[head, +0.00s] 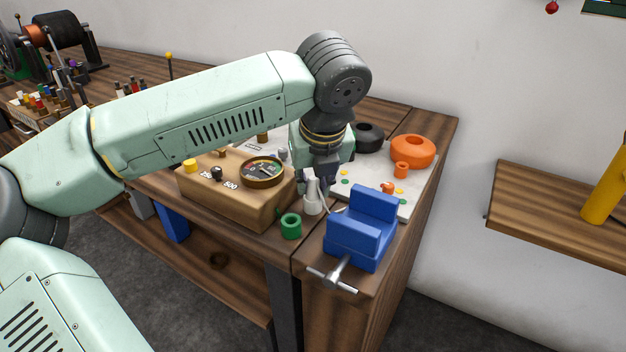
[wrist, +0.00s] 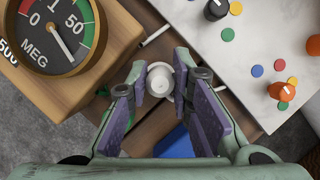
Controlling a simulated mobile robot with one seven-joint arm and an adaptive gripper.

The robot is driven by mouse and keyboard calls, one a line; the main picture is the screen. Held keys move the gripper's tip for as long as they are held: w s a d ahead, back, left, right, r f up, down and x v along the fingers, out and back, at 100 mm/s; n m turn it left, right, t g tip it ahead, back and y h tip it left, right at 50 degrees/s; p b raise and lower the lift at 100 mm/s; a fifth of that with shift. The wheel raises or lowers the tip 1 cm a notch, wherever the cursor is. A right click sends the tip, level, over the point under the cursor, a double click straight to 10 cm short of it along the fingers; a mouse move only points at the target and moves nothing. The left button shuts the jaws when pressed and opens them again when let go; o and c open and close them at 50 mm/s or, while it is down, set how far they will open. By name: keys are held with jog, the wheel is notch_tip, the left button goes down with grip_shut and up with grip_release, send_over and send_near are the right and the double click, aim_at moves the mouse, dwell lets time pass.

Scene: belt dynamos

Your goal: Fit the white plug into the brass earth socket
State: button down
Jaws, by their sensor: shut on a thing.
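My gripper (head: 312,181) points down over the bench between the wooden meter box and the blue vise. In the wrist view its purple-padded fingers (wrist: 161,88) are shut on the white plug (wrist: 160,77), whose round end faces the camera. The plug also shows as a white piece (head: 313,204) below the fingers in the head view. I cannot tell whether its lower end touches anything. A small brass-coloured post (head: 262,137) stands behind the meter box, partly hidden by my arm. I cannot tell whether it is the earth socket.
The meter box (head: 238,199) carries a round dial (head: 262,171). A blue vise (head: 360,228) stands at the front right, with a green ring (head: 291,225) left of it. Behind are a pale board (head: 400,178), an orange ring (head: 412,151) and a black ring (head: 368,136).

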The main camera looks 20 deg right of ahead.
aim_at(313, 177)
jog(key=shift+r, duration=0.15)
jog(key=shift+r+p, duration=0.9)
jog(key=shift+r, duration=1.25)
